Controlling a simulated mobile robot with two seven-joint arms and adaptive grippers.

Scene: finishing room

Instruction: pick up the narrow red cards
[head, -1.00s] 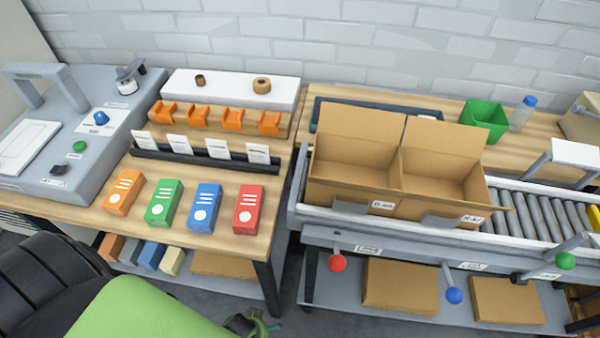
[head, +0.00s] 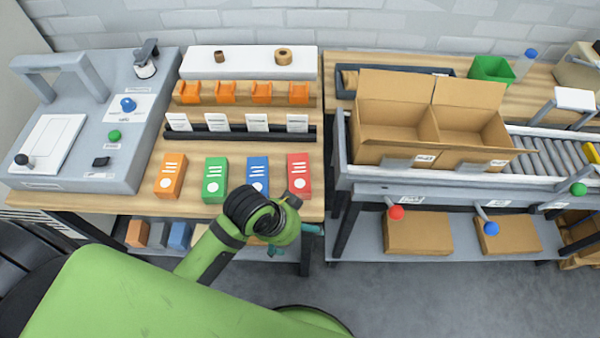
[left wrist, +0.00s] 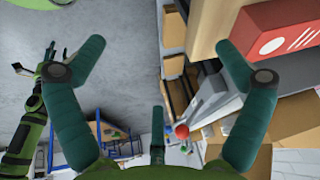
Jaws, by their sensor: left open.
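The narrow red cards, a red box with white stripes and a white dot (head: 298,175), stand at the right end of a row of boxes near the table's front edge. The box also shows at upper right in the left wrist view (left wrist: 280,32). My left gripper (head: 294,240) is in front of and below it, past the table edge. In the left wrist view its teal fingers (left wrist: 160,45) are spread and empty, apart from the box. What looks like my right gripper (left wrist: 32,62) is small at the left there; its jaw state is unclear.
Orange (head: 170,177), green (head: 214,180) and blue (head: 257,172) boxes stand left of the red one; my arm partly overlaps the blue one's lower front. Behind is a black rack (head: 240,135) of white cards. An open cardboard box (head: 395,150) stands on the right bench.

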